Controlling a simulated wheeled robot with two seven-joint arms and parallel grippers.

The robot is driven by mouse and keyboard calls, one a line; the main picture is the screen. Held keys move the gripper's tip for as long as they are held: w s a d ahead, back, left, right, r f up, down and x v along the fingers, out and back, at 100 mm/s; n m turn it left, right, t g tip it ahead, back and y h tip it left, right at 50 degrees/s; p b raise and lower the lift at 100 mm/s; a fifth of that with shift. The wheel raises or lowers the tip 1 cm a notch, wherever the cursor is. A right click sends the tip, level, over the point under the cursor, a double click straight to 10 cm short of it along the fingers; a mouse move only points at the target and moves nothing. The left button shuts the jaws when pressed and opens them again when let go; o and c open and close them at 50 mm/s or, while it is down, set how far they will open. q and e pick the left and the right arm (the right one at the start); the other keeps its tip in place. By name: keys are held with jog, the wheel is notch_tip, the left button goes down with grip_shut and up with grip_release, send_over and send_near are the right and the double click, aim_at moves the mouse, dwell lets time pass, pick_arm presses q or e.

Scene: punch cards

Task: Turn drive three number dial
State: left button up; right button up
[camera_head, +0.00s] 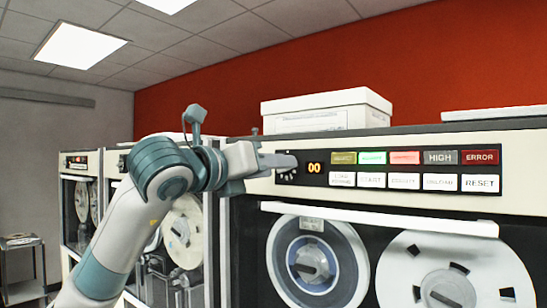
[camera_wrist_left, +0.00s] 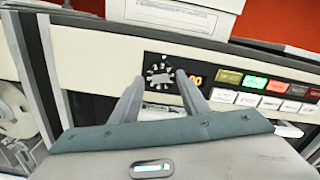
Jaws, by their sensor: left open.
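The number dial (camera_head: 287,163) is a small dark knob ringed with white marks at the left end of the tape drive's black control panel. It also shows in the wrist view (camera_wrist_left: 158,72). My left gripper (camera_head: 268,161) reaches in from the left, right at the dial. In the wrist view its two fingers (camera_wrist_left: 160,79) are apart, one to each side of the dial's lower part, with nothing clearly held. I cannot tell whether they touch the knob. The orange display (camera_head: 314,168) beside the dial reads 00. My right gripper is not in view.
Lit and unlit buttons (camera_head: 415,170) fill the panel to the right. A white handle bar (camera_head: 380,219) juts out below, above two tape reels (camera_head: 455,275). A white box (camera_head: 325,112) sits on top of the drive. More drives (camera_head: 80,160) stand at left.

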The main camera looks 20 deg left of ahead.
pick_arm(q)
jog(key=shift+w+d, duration=0.15)
jog(key=shift+w, duration=0.1)
grip_shut()
